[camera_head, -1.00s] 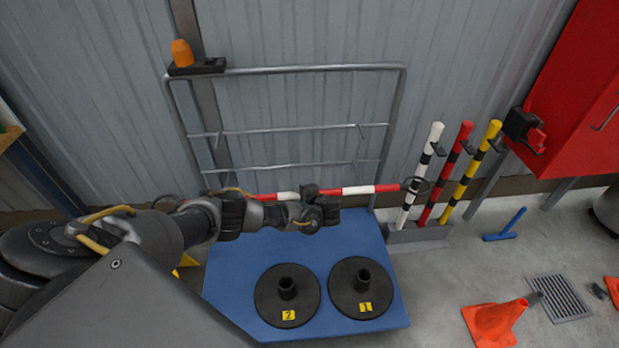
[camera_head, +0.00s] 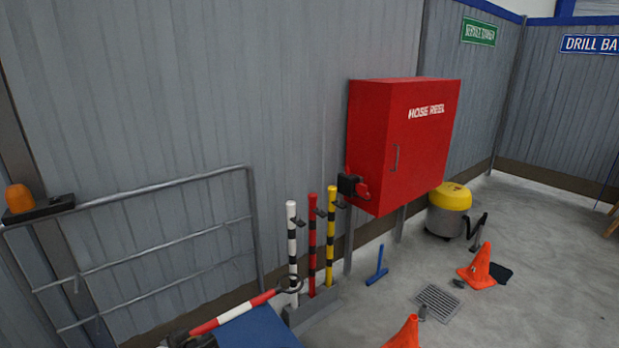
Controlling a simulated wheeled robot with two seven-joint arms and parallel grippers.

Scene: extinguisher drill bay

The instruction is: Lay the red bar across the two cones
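The red-and-white bar (camera_head: 235,311) is at the lower left, slanting up to the right, with a dark ring at its right end near the striped posts. My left gripper (camera_head: 190,340) shows only in part at the bottom edge, dark and closed around the bar; its fingers are mostly cut off. An orange cone (camera_head: 481,267) stands on the floor at the right. A second orange cone (camera_head: 405,334) is cut by the bottom edge. My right gripper is not in view.
A blue mat (camera_head: 258,328) lies below the bar. White, red and yellow posts (camera_head: 312,245) stand in a grey base beside the bar's ring. A metal rail (camera_head: 160,235) is behind. A red hose cabinet (camera_head: 400,145), blue tool (camera_head: 378,268), drain grate (camera_head: 438,302) and yellow-topped vacuum (camera_head: 450,210) are to the right.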

